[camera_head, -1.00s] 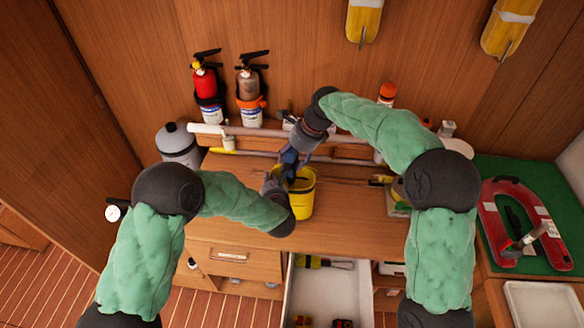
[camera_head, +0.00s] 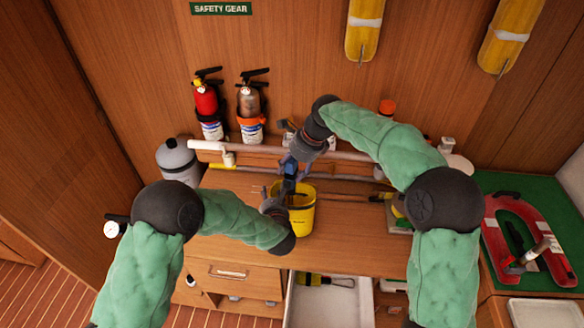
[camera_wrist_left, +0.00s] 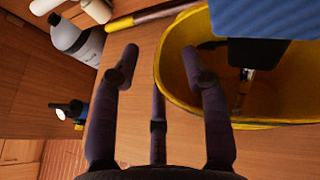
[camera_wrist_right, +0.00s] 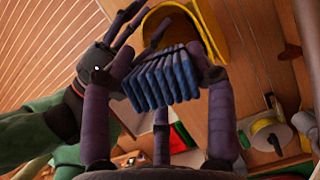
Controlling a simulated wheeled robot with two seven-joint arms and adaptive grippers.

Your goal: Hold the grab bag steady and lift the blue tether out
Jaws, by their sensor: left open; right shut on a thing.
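The yellow grab bag (camera_head: 300,222) stands upright and open on the wooden bench. The blue tether (camera_head: 290,171) is a folded bundle above the bag's mouth; it also shows in the right wrist view (camera_wrist_right: 160,78). My right gripper (camera_head: 291,162) is shut on the tether. In the left wrist view the tether (camera_wrist_left: 265,18) has a black part and a metal piece hanging over the bag's opening; I cannot tell whether its lowest end is clear of the rim. My left gripper (camera_wrist_left: 158,65) is open at the bag's left rim, one finger over the opening and another outside.
Two extinguishers (camera_head: 207,108) stand at the back wall. A grey bottle (camera_head: 178,160) is at the left. A white pipe rail (camera_head: 260,150) runs behind the bag. An open drawer (camera_head: 325,305) juts out below. A red horseshoe-shaped item (camera_head: 500,220) lies on the green mat at right.

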